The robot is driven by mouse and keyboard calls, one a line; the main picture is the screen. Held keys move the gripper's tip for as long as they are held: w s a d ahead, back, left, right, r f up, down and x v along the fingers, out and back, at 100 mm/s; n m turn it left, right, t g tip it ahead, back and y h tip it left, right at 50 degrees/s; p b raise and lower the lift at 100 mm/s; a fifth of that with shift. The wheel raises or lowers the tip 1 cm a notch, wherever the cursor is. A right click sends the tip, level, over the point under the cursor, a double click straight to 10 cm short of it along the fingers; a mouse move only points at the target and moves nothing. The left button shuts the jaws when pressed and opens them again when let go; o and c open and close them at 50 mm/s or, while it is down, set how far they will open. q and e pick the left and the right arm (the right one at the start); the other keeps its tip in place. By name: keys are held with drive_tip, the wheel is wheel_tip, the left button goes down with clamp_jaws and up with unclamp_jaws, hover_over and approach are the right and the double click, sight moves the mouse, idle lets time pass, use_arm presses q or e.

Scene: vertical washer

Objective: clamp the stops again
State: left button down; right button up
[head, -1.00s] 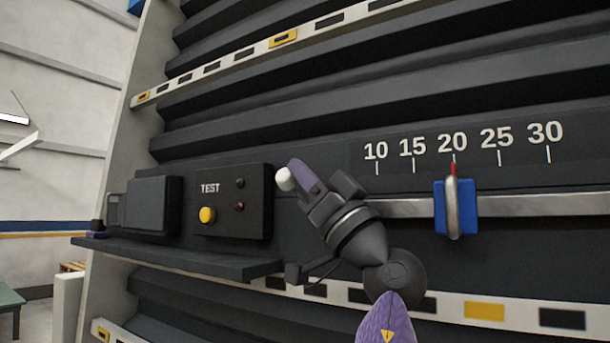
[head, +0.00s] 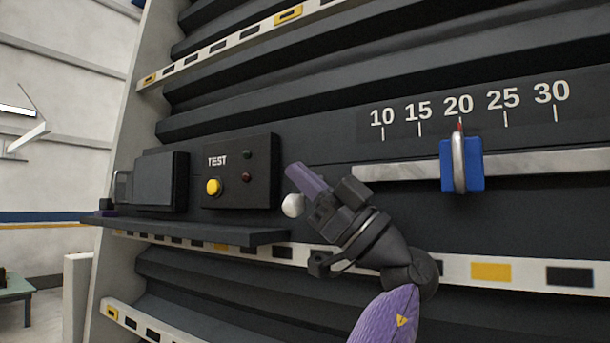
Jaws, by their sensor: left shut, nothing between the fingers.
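A white ball knob (head: 293,205) shows just right of the test box, low beside my left gripper's fingers; what it is fixed to is hidden behind the gripper. My left gripper (head: 300,182) is shut and empty, its purple finger just above the knob. I cannot tell whether they touch. A blue stop block (head: 477,166) with a rounded metal handle (head: 459,165) sits on the pale metal rail (head: 550,162). Its red pointer stands at 20 on the scale (head: 458,105). My right gripper is not in view.
A dark box marked TEST (head: 240,172) has a yellow button (head: 213,187) and two small lamps. A dark ledge (head: 190,233) juts out below it. Another dark box (head: 158,181) stands left of it. Striped white bars cross the black ribbed front.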

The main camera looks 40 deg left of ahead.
use_arm(q)
drive_tip(key=b+v, duration=0.3)
drive_tip(key=v, duration=0.7)
